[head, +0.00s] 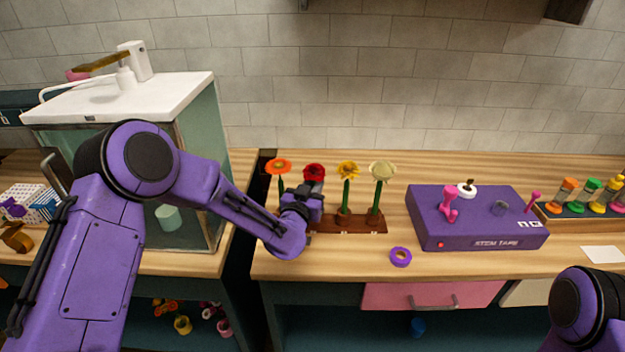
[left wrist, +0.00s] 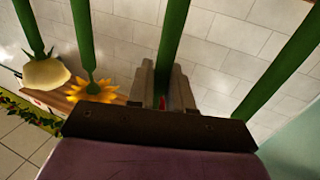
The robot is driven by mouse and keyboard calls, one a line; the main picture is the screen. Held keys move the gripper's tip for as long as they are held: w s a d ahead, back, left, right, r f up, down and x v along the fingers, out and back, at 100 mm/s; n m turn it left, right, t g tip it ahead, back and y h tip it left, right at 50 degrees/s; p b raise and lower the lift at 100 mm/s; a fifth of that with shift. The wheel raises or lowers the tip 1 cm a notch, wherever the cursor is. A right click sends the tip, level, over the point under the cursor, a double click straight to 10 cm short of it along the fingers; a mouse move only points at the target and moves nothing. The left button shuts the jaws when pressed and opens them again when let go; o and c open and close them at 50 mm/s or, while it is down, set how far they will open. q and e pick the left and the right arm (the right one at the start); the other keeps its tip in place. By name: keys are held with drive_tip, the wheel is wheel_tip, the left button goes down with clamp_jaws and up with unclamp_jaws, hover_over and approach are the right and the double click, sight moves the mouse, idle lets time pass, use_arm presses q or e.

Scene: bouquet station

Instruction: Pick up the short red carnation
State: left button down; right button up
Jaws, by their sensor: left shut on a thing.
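The red carnation (head: 314,171) stands upright in a brown wooden rack (head: 352,225), between an orange flower (head: 278,167) and a yellow flower (head: 348,169). A pale cream flower (head: 383,170) stands at the rack's right end. My left gripper (head: 313,190) is at the carnation's stem, just below the bloom. In the left wrist view the fingers (left wrist: 161,88) are shut around a green stem (left wrist: 172,40). Only a sliver of red shows between them; the rest of the bloom is hidden there. My right gripper is out of view.
A purple stem tape box (head: 475,230) stands to the right, with a purple ring (head: 400,257) on the counter before it. A glass cabinet with a white top (head: 130,98) is at left. Neighbouring stems are close to my left gripper.

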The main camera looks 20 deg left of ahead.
sight(311, 178)
use_arm(q)
drive_tip(key=r+p, duration=0.1)
drive_tip(key=r, duration=0.1)
drive_tip(key=r+p, duration=0.2)
drive_tip(key=shift+s+d+r, duration=0.1)
drive_tip(key=shift+d+r, duration=0.1)
drive_tip(key=shift+r, duration=0.05)
drive_tip(key=s+d+r+p, duration=0.2)
drive_tip(key=s+d+r, duration=0.2)
drive_tip(key=r, duration=0.3)
drive_tip(key=s+d+r+p, duration=0.3)
drive_tip(key=s+d+r, duration=0.1)
drive_tip(key=s+r, duration=0.3)
drive_tip(key=shift+r+p, duration=0.3)
drive_tip(key=shift+r, duration=0.45)
